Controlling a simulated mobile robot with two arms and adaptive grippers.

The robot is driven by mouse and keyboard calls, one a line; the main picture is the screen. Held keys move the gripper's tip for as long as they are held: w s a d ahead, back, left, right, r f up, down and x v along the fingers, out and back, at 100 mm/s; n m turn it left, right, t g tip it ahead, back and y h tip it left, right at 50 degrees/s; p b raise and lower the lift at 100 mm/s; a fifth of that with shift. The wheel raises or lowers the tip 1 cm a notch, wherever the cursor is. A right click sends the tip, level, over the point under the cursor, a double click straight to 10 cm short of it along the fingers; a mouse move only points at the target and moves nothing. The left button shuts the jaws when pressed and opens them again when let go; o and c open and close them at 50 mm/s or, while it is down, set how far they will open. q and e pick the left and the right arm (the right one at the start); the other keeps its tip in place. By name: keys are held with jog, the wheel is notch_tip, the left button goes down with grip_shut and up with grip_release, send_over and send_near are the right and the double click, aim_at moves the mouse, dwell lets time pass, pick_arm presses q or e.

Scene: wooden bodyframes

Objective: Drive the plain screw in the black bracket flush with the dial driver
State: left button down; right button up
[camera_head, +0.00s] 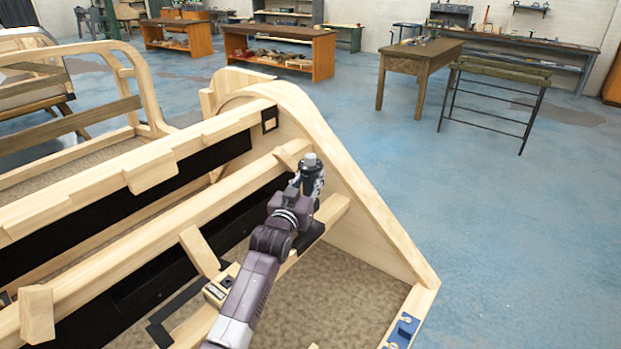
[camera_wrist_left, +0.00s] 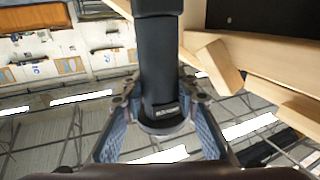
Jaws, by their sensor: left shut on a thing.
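My left gripper (camera_head: 308,182) is near the right end of the wooden bodyframe, shut on the dial driver (camera_head: 310,161). In the left wrist view, the gripper's blue-padded fingers (camera_wrist_left: 160,100) close around the driver's thick black body (camera_wrist_left: 160,50). The driver's far end is outside that view. A small black square bracket (camera_head: 270,113) sits on the frame's upper rail, up and left of the gripper in the head view and apart from it. I cannot make out a screw in it. My right gripper is not in view.
The wooden bodyframe (camera_head: 365,225) surrounds my arm with rails and a curved end panel. A blue bracket (camera_head: 406,327) sits on its lower right edge. A small box (camera_head: 218,291) lies on a lower rail. Blue floor (camera_head: 500,230) is open to the right; workbenches (camera_head: 415,62) stand behind.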

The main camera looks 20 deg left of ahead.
pick_arm(q)
jog(key=shift+s+f, duration=0.1)
jog(key=shift+f, duration=0.15)
dwell(0.8)
